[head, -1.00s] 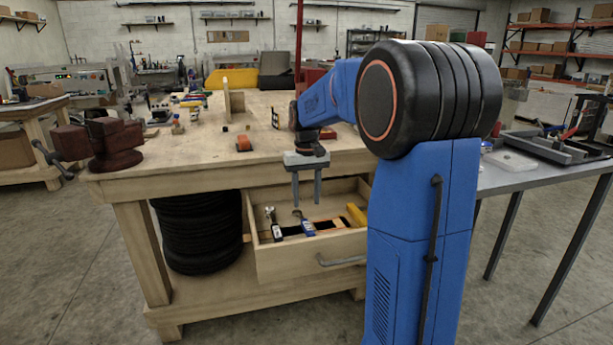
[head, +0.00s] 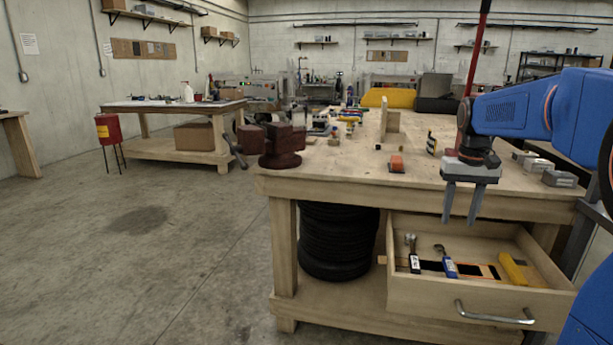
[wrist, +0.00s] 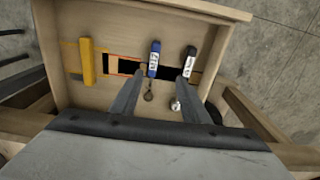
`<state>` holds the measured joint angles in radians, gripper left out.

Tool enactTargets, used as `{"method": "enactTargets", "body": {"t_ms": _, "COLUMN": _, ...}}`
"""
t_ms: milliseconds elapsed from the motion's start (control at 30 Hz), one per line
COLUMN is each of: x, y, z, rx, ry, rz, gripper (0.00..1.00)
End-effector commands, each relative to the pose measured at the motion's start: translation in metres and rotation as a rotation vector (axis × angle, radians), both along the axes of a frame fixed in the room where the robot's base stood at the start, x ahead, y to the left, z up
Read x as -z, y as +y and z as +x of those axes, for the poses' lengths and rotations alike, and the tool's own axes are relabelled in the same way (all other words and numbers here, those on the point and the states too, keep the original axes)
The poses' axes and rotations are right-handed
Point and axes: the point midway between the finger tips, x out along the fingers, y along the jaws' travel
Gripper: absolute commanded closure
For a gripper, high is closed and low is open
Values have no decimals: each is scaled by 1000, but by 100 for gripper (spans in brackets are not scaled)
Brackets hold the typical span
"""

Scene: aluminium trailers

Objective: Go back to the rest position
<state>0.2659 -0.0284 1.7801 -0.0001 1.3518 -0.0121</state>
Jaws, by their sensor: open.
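My gripper (head: 461,204) hangs over the open drawer of the wooden workbench, fingers pointing down, apart and empty. It also shows in the wrist view (wrist: 156,88), above the drawer. The drawer (head: 440,310) holds a blue-handled tool (head: 447,264), a black-and-white-handled tool (head: 413,256) and a yellow tool (head: 512,269). In the wrist view the blue-handled tool (wrist: 153,58) and the black-and-white-handled tool (wrist: 189,60) lie ahead of the fingertips, and the yellow tool (wrist: 88,62) is to the left.
The workbench (head: 340,172) carries a dark red vise (head: 282,146), an orange object (head: 397,163) and an upright wooden piece. Black tires (head: 335,240) are stacked under it. The floor (head: 150,270) at left is clear.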

Motion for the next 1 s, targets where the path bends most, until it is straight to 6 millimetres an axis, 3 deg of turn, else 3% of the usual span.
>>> {"method": "enactTargets", "body": {"t_ms": 233, "x": 1, "y": 44, "z": -63, "rx": -55, "ry": -78, "rz": -19, "gripper": 58}}
{"method": "enactTargets", "body": {"t_ms": 467, "x": 14, "y": 77, "z": -121, "rx": -103, "ry": -148, "rz": -32, "gripper": 58}}
{"method": "enactTargets", "body": {"t_ms": 767, "x": 46, "y": 110, "z": -195, "rx": -167, "ry": -241, "rz": -43, "gripper": 58}}
{"method": "enactTargets", "body": {"t_ms": 1000, "x": 82, "y": 128, "z": -249, "rx": -217, "ry": -316, "rz": -47, "gripper": 58}}
